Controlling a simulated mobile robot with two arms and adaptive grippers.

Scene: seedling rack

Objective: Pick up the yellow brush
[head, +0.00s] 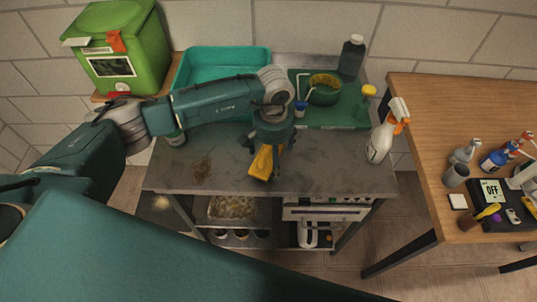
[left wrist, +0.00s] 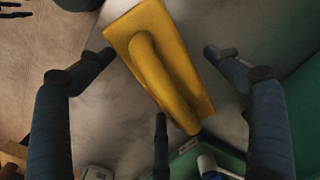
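The yellow brush (head: 260,164) lies on the grey worktop near its front edge, under my left gripper (head: 270,150). In the left wrist view the brush (left wrist: 165,65) shows as a flat yellow plate with a raised handle. It lies slantwise between the spread fingers of the left gripper (left wrist: 158,52), with gaps to the fingers on both sides. The left gripper is open. In the head view its fingers hide part of the brush. My right gripper is not in view.
A teal tray (head: 181,74), a green pot (head: 323,95), dark bottle (head: 352,57) and white spray bottle (head: 380,143) stand around the worktop (head: 335,170). A green bin (head: 148,45) is at back left. A wooden table (head: 440,120) with bottles stands right.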

